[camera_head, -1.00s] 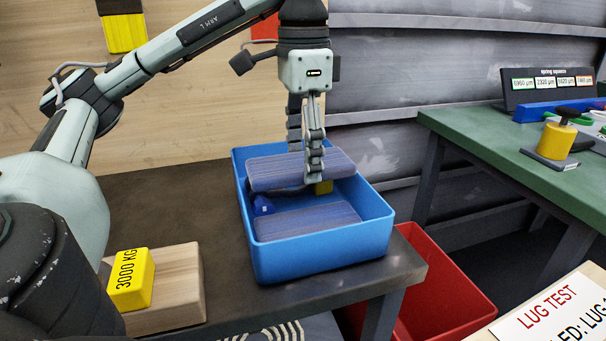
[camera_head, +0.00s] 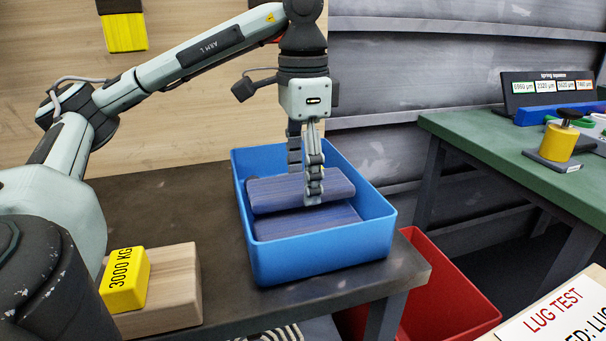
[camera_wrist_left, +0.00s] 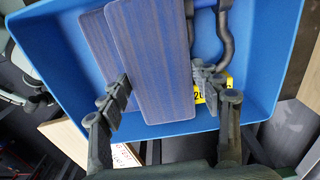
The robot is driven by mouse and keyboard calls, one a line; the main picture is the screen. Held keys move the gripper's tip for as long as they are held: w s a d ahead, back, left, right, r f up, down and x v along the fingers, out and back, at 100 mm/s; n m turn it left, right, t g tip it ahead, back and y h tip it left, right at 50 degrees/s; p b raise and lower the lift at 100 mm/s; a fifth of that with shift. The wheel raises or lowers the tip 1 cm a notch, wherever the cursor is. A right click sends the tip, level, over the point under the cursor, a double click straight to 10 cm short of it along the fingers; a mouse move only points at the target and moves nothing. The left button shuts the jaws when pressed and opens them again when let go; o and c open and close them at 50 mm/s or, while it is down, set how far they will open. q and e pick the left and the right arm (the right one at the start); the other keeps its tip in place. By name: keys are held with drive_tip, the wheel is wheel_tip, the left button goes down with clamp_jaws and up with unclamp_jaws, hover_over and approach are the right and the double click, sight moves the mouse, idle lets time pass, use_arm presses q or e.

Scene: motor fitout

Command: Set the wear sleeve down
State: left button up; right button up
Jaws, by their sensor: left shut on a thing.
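The wear sleeve, which I take to be the upper blue-violet streaked slab (camera_head: 272,194), is in the blue bin (camera_head: 322,258). My left gripper (camera_head: 311,196) points down into the bin and is shut on this slab. In the left wrist view the slab (camera_wrist_left: 150,60) lies between the two fingers (camera_wrist_left: 162,88). A second similar slab (camera_head: 300,223) lies lower in the bin, in front of and partly under the held one. I cannot tell whether the two touch. My right gripper is not in view.
The bin stands on a dark table (camera_head: 180,190). A red bin (camera_head: 440,290) stands below the table's right edge.

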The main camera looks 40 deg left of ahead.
use_arm(q)
drive_tip(key=shift+f, duration=0.2)
drive_tip(key=o, duration=1.2)
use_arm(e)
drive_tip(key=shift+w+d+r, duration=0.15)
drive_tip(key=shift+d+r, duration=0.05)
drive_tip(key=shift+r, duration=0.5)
use_arm(q)
drive_tip(key=shift+r, duration=0.1)
